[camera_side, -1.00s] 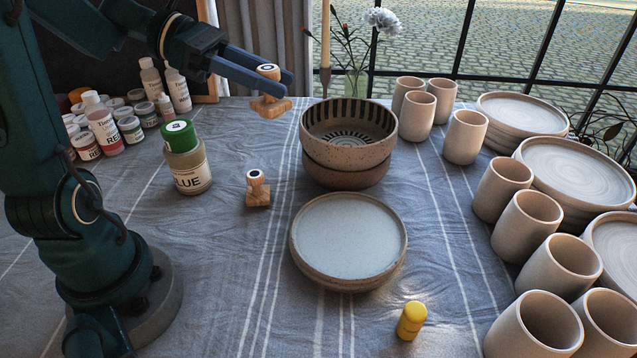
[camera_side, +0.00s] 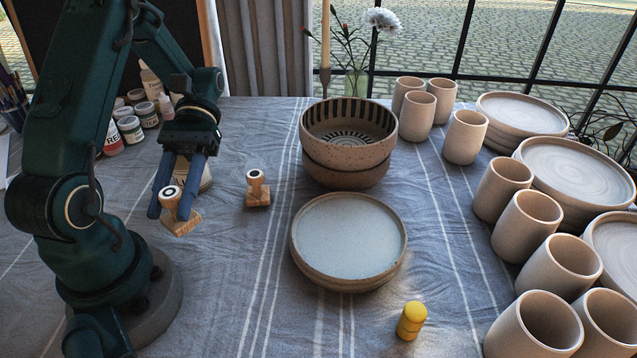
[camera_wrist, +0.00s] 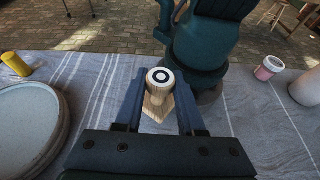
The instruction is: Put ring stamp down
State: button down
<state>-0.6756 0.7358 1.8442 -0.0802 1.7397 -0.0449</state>
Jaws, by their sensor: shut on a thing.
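The wooden ring stamp (camera_side: 181,222) is upright between the fingers of my gripper (camera_side: 169,209), which is shut on its handle. It is low over the cloth on the left side; I cannot tell whether its base touches. In the wrist view the ring stamp (camera_wrist: 160,84) shows a dark ring on its round white top, with my gripper (camera_wrist: 160,105) around it. A second wooden stamp (camera_side: 257,189) stands upright on the cloth to the right, apart from my gripper.
A jar (camera_side: 206,178) is mostly hidden behind my gripper. A plate (camera_side: 350,235), stacked bowls (camera_side: 345,175) and a yellow cylinder (camera_side: 411,320) stand to the right. Paint pots (camera_side: 131,127) are at the back left. Cloth (camera_side: 225,270) is clear in front of the second stamp.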

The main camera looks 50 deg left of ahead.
jog(key=s+a+m+g+y, duration=0.3)
jog(key=a+m+y, duration=0.7)
jog(key=m+y, duration=0.15)
jog(key=w+a+r+m+t+y, duration=0.6)
jog(key=w+a+m+t+y, duration=0.4)
jog(key=m+t, duration=0.4)
jog(key=w+m+t, duration=0.6)
jog(key=w+m, duration=0.2)
jog(key=w, duration=0.1)
jog(key=shift+h, duration=0.45)
jog(key=shift+w+d+f, duration=1.05)
jog(key=shift+w+f, duration=0.4)
jog(key=shift+f, duration=0.3)
jog(key=shift+w+d+f, duration=1.1)
jog(key=shift+w+f, duration=0.4)
jog(key=shift+f, duration=0.3)
jog(key=shift+w+d+f, duration=1.05)
jog(key=shift+w+f, duration=0.4)
jog(key=shift+f, duration=0.3)
jog(key=shift+f, duration=0.6)
jog(key=c, duration=0.5)
grip_release()
